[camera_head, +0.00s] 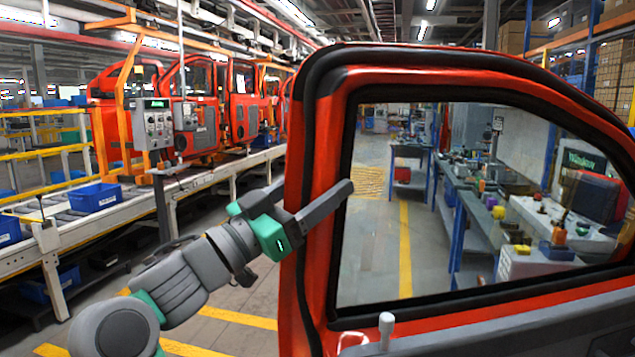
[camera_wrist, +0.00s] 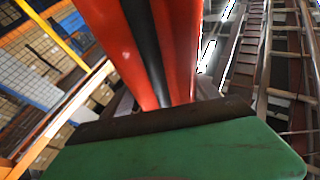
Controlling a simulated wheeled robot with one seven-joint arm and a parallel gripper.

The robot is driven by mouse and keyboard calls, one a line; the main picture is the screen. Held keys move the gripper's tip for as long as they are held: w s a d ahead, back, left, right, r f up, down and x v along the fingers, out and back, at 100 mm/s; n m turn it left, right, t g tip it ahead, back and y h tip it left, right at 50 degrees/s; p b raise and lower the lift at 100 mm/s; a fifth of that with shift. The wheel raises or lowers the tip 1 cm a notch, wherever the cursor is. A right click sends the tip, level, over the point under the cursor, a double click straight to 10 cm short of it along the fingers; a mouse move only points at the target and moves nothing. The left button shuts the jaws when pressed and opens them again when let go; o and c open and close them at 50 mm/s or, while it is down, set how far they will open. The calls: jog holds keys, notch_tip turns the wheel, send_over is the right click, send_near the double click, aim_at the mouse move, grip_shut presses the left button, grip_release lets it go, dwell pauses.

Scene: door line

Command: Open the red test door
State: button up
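The red test door (camera_head: 315,130) fills the right half of the head view, with a black seal around its window. A small light-grey knob (camera_head: 386,330) stands up from its sill below the window. My gripper (camera_head: 318,190) is at the door's left upright edge, its fingers spread apart. One finger crosses the near face of the frame. The other passes behind the edge and its tip is hidden. In the wrist view the red door edge (camera_wrist: 178,50) with its black strip runs up from the gripper's dark bar, between the fingers. I cannot tell whether either finger touches it.
A conveyor line (camera_head: 215,178) with other red doors (camera_head: 200,110) runs along the left. A control box on a post (camera_head: 153,122) and blue bins (camera_head: 95,197) stand there. A cluttered workbench (camera_head: 480,210) shows through the window. Floor with yellow lines is clear between.

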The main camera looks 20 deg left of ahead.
jog(key=shift+w+a+f, duration=0.1)
jog(key=shift+w+f, duration=0.1)
jog(key=shift+s+r, duration=0.15)
